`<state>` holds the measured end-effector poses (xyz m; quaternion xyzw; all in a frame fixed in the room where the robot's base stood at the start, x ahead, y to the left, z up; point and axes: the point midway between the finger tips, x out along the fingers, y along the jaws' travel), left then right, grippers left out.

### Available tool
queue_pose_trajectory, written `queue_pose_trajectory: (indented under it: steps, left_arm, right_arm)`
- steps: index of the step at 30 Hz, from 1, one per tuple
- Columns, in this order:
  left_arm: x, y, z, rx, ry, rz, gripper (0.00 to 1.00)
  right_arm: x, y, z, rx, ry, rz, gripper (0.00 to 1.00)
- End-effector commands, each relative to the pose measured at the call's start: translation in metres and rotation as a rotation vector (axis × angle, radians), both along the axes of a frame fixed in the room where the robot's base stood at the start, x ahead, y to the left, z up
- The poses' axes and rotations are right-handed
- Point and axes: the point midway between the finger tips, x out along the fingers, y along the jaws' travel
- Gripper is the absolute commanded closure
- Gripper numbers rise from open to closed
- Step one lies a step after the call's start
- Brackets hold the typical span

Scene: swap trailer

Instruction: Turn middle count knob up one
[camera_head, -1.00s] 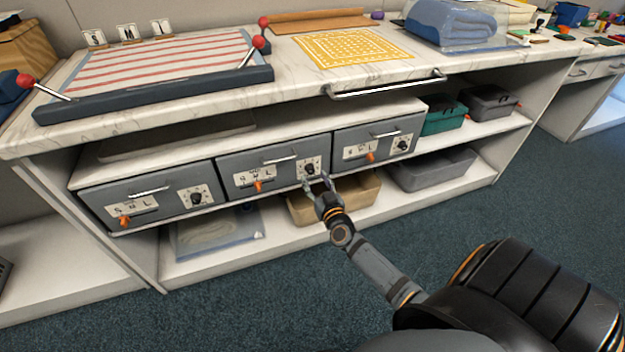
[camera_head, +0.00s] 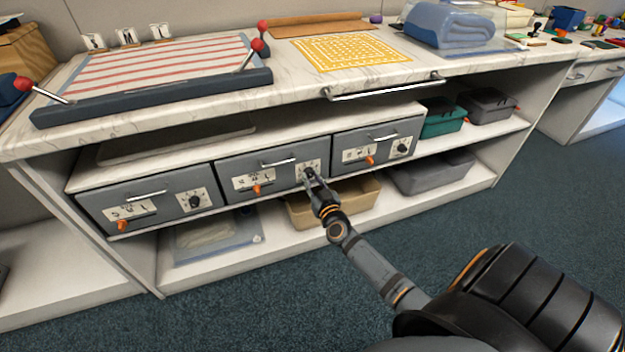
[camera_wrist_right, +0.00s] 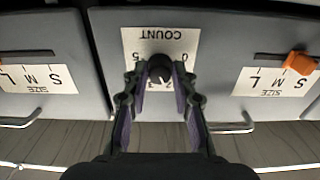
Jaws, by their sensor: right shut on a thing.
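The middle grey drawer (camera_head: 228,165) has a white count plate with a black count knob on its right side. In the right wrist view the count knob (camera_wrist_right: 160,69) sits between my fingers, and the plate reads COUNT upside down, with some of its digits hidden. My right gripper (camera_head: 309,175) is at the knob. In the right wrist view its fingers (camera_wrist_right: 160,85) are closed on the knob from both sides. The middle drawer's size slider has an orange tab (camera_head: 257,189) to the left of the knob. My left gripper is not in view.
The left drawer (camera_head: 165,212) and right drawer (camera_head: 345,142) flank it, each with a handle, an orange tab and a count knob. A tan bin (camera_head: 300,212) stands on the lower shelf beneath my right gripper. The floor (camera_head: 270,310) in front is clear.

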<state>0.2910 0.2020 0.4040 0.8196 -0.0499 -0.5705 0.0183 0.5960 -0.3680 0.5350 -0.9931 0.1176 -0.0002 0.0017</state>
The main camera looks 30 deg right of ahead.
Motion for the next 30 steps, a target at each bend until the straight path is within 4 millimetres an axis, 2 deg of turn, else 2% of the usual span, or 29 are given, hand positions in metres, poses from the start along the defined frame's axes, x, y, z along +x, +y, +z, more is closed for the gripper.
queue_pose_trajectory:
  steps: [8, 30]
  left_arm:
    - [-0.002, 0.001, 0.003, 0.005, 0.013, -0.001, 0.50]
    - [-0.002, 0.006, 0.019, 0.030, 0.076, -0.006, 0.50]
  right_arm:
    - [0.000, 0.000, 0.000, 0.085, -0.019, 0.000, 1.00]
    - [0.000, 0.001, 0.001, 0.631, -0.152, 0.000, 1.00]
